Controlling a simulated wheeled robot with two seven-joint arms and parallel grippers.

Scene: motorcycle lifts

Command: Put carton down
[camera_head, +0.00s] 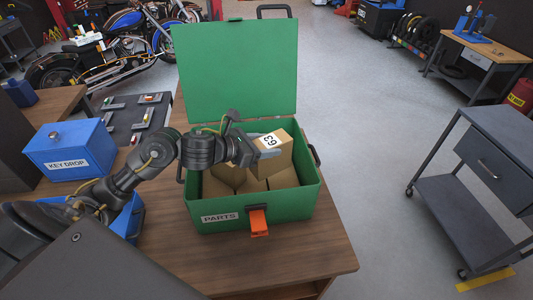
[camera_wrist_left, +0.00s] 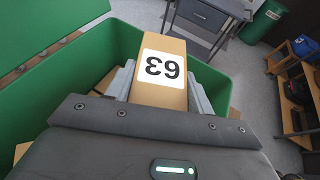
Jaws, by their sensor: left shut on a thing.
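My left gripper (camera_head: 262,150) is shut on a brown carton (camera_head: 285,158) with a white label reading 63. It holds the carton inside the upper opening of the green box (camera_head: 278,207) marked PARTS. The carton (camera_wrist_left: 155,100) also shows in the left wrist view between the two fingers (camera_wrist_left: 160,85). Other brown cartons (camera_head: 222,184) lie in the box below it. Whether the held carton touches them cannot be told. My right gripper is not in view.
The green lid (camera_head: 235,72) stands open behind the box. An orange latch (camera_head: 258,222) hangs at its front. A blue KEY DROP box (camera_head: 70,150) is to the left on the wooden table (camera_head: 290,255). A grey cart (camera_head: 470,170) stands to the right, with clear floor between.

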